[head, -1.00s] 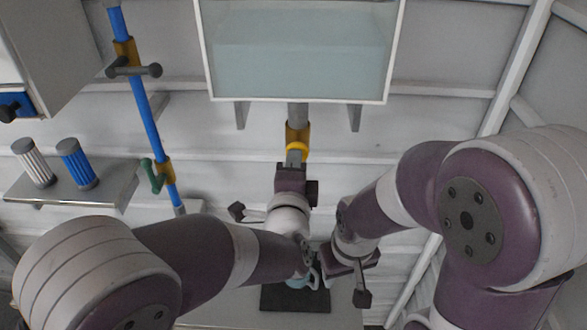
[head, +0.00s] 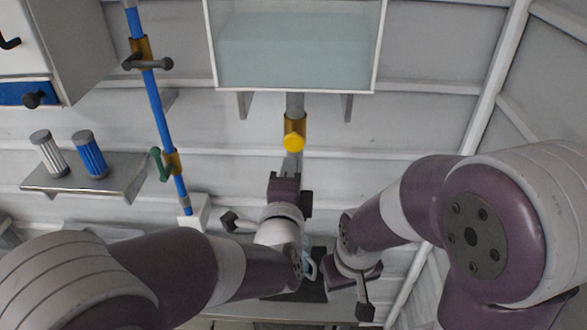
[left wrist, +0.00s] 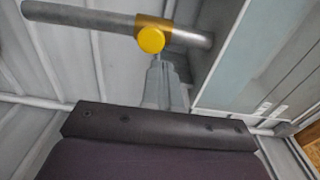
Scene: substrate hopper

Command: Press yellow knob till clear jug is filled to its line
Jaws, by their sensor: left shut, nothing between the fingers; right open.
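The yellow knob (head: 294,142) sits on a brass fitting on the grey pipe below the tank; it also shows in the left wrist view (left wrist: 151,40). My left gripper (head: 291,161) is shut and empty, its fingertips just below the knob; in the left wrist view the tips (left wrist: 157,66) look close to it, and I cannot tell whether they touch. The jug (head: 311,265) shows only as a pale blue handle-like part, mostly hidden behind my arms; its line and fill level are not visible. My right gripper (head: 335,271) is beside the jug, its fingers mostly hidden.
The clear tank (head: 295,50) holds pale blue contents. A dark mat (head: 318,290) lies under the jug. At left are a blue pipe (head: 157,110) with a grey handle (head: 147,64) and a green handle (head: 160,165), and a shelf (head: 120,178) with two ribbed cylinders.

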